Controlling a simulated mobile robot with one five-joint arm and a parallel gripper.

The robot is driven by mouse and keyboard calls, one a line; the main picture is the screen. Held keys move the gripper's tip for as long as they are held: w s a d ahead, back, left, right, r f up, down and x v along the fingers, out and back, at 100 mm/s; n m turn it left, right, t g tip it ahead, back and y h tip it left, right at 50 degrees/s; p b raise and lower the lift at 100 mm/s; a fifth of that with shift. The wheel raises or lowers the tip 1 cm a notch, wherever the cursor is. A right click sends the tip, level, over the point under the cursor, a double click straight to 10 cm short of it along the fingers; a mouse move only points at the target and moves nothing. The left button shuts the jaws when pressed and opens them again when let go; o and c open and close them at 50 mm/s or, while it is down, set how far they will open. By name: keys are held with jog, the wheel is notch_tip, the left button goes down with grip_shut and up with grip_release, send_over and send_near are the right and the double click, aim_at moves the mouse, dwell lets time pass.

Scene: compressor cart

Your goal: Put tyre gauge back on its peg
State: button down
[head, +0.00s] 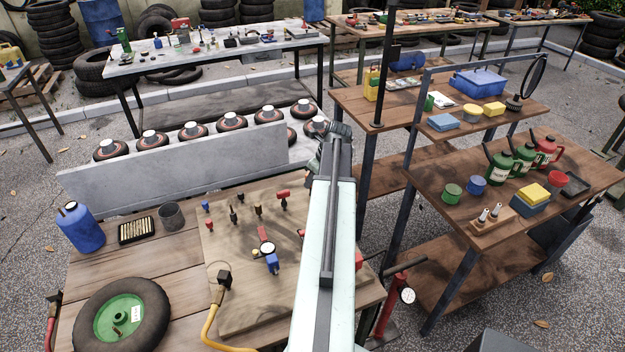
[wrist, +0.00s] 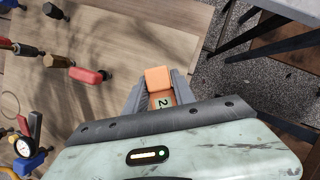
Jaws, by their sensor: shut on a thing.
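My gripper (wrist: 158,100) is shut on an orange block with a pale, partly hidden number label (wrist: 158,78). I cannot tell whether this block is part of the tyre gauge. In the wrist view it is over the wooden board near its right edge; in the head view my arm hides it. The board (head: 225,290) lies on the cart top and carries several short coloured pegs or fittings, including a red-ended one (head: 283,194), also in the wrist view (wrist: 90,75). A round white dial with red and blue parts (head: 268,248) is on the board, left of my arm.
A wheel with a green hub (head: 122,318), a blue can (head: 80,228) and a grey cup (head: 171,216) occupy the cart's left. A yellow hose (head: 212,322) crosses the front. A grey panel (head: 170,172) stands behind. A wooden shelf table (head: 430,200) is to the right, across a gap.

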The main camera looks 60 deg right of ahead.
jog(key=shift+f+b, duration=1.15)
jog(key=c, duration=1)
grip_release()
jog(key=shift+o, duration=0.2)
jog(key=shift+r, duration=0.15)
jog(key=p+v, duration=0.7)
jog(key=v, duration=0.1)
jog(key=shift+p, duration=0.3)
jog(key=shift+f, duration=0.2)
